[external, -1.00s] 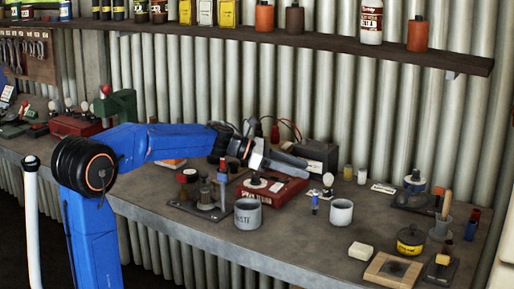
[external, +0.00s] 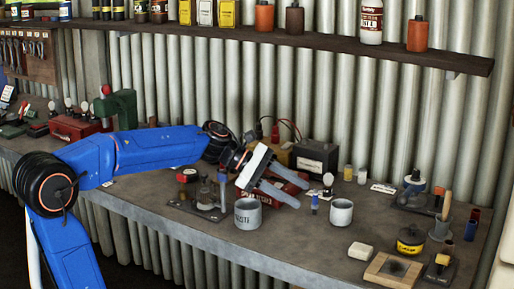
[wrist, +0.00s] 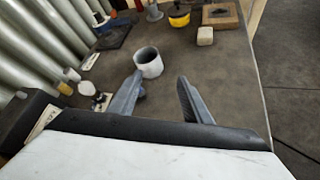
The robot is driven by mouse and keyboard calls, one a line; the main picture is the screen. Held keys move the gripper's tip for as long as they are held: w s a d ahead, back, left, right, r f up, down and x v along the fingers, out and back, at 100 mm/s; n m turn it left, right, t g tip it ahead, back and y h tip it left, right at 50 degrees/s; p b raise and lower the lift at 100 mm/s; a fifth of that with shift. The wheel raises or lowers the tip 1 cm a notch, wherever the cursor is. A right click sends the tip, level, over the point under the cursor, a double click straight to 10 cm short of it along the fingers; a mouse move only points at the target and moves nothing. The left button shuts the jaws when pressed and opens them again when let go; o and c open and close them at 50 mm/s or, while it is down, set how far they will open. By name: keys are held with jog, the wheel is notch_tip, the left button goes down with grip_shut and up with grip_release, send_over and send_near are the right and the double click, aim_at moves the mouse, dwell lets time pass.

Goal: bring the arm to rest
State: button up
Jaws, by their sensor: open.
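My gripper (external: 282,193) is open and empty above the workbench (external: 300,240), in front of a red box (external: 283,200) that it partly hides. Its two fingers point right and down in the external view. In the wrist view my gripper (wrist: 158,98) shows its fingers spread apart, with bare benchtop between them. A light grey cup (wrist: 148,62) stands just beyond the left fingertip there. The same cup (external: 341,212) stands to the right of my gripper in the external view.
A white block (external: 360,251), a wooden frame (external: 392,270) and a yellow-black tin (external: 410,240) lie to the right. A shelf (external: 270,36) runs along the wall above.

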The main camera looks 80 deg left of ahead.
jog(key=s+d+m+g, duration=0.1)
jog(key=s+d+m, duration=0.1)
jog(key=d, duration=0.3)
jog(key=s+d+f+m+g, duration=0.1)
jog(key=s+d+m, duration=0.2)
jog(key=s+d, duration=0.1)
jog(key=s+d+f+m, duration=0.1)
jog(key=s+d+m, duration=0.2)
jog(key=d, duration=0.2)
jog(key=shift+s+d+g, duration=0.3)
jog(key=shift+g, duration=0.1)
jog(key=s+d+f+m+g, duration=0.1)
jog(key=s+d+f+m, duration=0.4)
jog(key=s, duration=0.4)
jog(key=s+a+f+m+g+y, duration=0.1)
jog(key=s+a+f+m+y, duration=0.1)
jog(key=s+f+m, duration=0.4)
jog(key=s+a+f+m+g+y, duration=0.1)
jog(key=s+a+f+m+y, duration=0.1)
jog(key=s+f+m, duration=0.4)
notch_tip(320, 180, down, 5)
jog(key=shift+s+a+r+m+g+y, duration=0.2)
jog(key=shift+m+g+y, duration=0.1)
jog(key=shift+m+y, duration=0.25)
